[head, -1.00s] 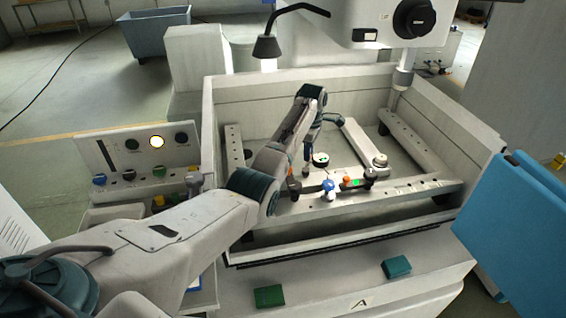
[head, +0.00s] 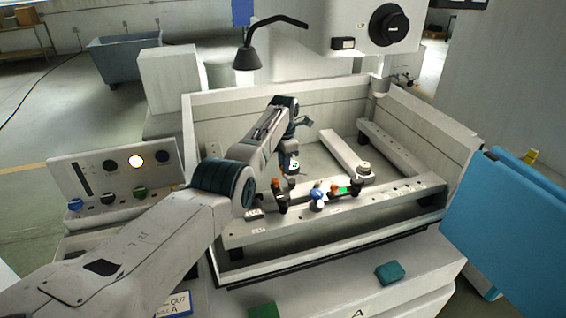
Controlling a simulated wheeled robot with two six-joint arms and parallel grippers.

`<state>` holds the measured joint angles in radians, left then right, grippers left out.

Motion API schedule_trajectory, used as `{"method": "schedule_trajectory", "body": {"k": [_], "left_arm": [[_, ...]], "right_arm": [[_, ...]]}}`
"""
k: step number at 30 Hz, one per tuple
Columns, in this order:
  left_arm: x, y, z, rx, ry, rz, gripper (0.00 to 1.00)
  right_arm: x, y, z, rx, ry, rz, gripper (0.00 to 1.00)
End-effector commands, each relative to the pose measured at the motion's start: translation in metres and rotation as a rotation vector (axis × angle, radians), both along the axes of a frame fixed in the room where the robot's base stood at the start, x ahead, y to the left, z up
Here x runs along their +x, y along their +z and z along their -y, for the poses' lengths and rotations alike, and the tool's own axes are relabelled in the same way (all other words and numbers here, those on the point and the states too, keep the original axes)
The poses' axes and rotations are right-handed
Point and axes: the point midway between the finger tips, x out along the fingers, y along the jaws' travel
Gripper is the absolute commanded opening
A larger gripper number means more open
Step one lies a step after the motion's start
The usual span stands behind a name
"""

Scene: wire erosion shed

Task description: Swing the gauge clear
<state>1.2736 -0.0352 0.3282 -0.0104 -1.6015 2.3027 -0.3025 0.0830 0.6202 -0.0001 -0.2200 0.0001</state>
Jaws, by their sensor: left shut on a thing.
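The small dark gauge (head: 294,165) with a pale, green-marked face shows low inside the machine's tank, behind the near rail. My left gripper (head: 291,153) reaches in from above left and is shut on it; the fingers are small and partly hidden by my arm. Whether the gauge touches anything else, I cannot tell. My right gripper is not in view.
The near rail (head: 400,194) carries dark clamps with orange tops, a blue knob (head: 317,195) and a small green display (head: 345,190). Tank walls surround the work area. A lamp (head: 246,59) hangs behind my arm. A blue panel (head: 505,220) stands at right.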

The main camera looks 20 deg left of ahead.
Motion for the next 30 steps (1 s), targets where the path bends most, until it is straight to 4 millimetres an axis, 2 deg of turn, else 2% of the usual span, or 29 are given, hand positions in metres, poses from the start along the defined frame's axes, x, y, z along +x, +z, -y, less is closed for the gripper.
{"method": "schedule_trajectory", "body": {"k": [9, 21, 22, 24, 25, 30], "left_arm": [[-0.0015, -0.0027, -0.0003, 0.001, 0.073, -0.005, 0.0], [-0.0019, -0.0037, -0.0005, 0.001, 0.078, -0.007, 0.0], [-0.002, -0.0037, -0.0005, 0.001, 0.078, -0.008, 0.23], [-0.0019, -0.0034, -0.0005, 0.001, 0.078, -0.007, 0.37], [-0.0017, -0.0031, -0.0005, 0.001, 0.078, -0.006, 0.41], [-0.001, -0.0018, -0.0002, 0.0, 0.077, -0.003, 0.41]], "right_arm": [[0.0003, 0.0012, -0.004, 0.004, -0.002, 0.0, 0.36], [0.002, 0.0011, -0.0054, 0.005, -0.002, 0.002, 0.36], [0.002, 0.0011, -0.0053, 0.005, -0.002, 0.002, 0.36], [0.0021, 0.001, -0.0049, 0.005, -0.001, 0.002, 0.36], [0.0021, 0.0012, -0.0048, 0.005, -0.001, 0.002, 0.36], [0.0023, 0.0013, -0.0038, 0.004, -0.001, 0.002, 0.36]]}}
